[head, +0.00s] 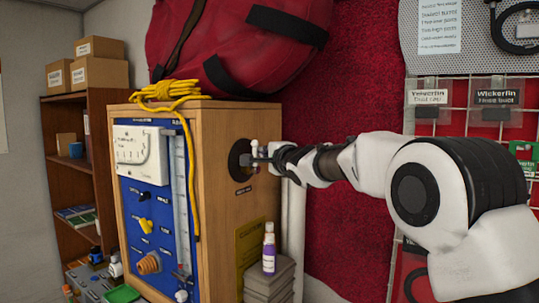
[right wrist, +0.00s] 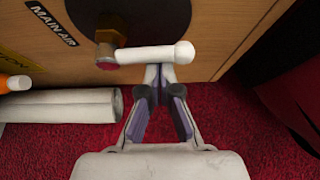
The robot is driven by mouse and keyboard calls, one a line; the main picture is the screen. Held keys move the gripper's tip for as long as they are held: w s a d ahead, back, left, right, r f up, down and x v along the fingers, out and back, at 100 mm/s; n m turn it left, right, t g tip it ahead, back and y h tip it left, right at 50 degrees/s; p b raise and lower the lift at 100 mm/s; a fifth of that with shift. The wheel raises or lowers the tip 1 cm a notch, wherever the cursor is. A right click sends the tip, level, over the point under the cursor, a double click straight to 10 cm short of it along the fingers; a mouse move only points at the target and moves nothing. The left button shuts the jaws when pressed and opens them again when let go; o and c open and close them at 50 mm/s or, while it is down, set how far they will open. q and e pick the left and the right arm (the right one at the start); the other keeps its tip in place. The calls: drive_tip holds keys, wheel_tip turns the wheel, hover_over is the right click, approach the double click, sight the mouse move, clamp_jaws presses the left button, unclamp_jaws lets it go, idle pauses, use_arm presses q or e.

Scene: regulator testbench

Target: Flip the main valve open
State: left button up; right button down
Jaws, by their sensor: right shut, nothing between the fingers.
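The main valve is on the right side of the wooden cabinet (head: 225,125). Its black round plate (head: 239,160) also shows in the right wrist view (right wrist: 150,18). A brass fitting (right wrist: 106,48) stands out from the plate and carries a white lever handle (right wrist: 155,54), which lies roughly crosswise in the right wrist view. In the head view the handle (head: 254,147) is small and partly hidden. My right gripper (right wrist: 160,74) is shut and empty. Its fingertips are right at the handle's near side; I cannot tell whether they touch. My left gripper is not in view.
A "MAIN AIR" label (right wrist: 52,22) is beside the valve. A yellow cable (head: 170,90) and a red bag (head: 225,50) are on top of the cabinet. A red panel is behind.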

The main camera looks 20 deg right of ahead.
drive_tip(key=n+t+b, duration=0.1)
drive_tip(key=n+b, duration=0.1)
drive_tip(key=s+a+n+t+y+b, duration=0.1)
drive_tip(key=n+b, duration=0.1)
drive_tip(key=b, duration=0.1)
drive_tip(key=a+n+t+y+b, duration=0.1)
drive_tip(key=n+b, duration=0.1)
drive_tip(key=b, duration=0.1)
drive_tip(key=shift+s+f+n, duration=0.25)
drive_tip(key=shift+f+n, duration=0.15)
drive_tip(key=shift+s+a+f+n+y+b, duration=0.3)
drive_tip(key=shift+n+y+b, duration=0.3)
drive_tip(key=shift+n+y, duration=1.15)
drive_tip(key=shift+s+a+f+n+y+b, duration=0.4)
drive_tip(key=shift+n+y, duration=0.6)
drive_tip(key=shift+n, duration=1.5)
drive_tip(key=shift+s+a+f+n+y+b, duration=0.1)
drive_tip(key=shift+a+f+n+y+b, duration=0.2)
drive_tip(key=shift+n+y+b, duration=1)
drive_tip(key=shift+n+p, duration=0.5)
drive_tip(key=shift+n, duration=0.45)
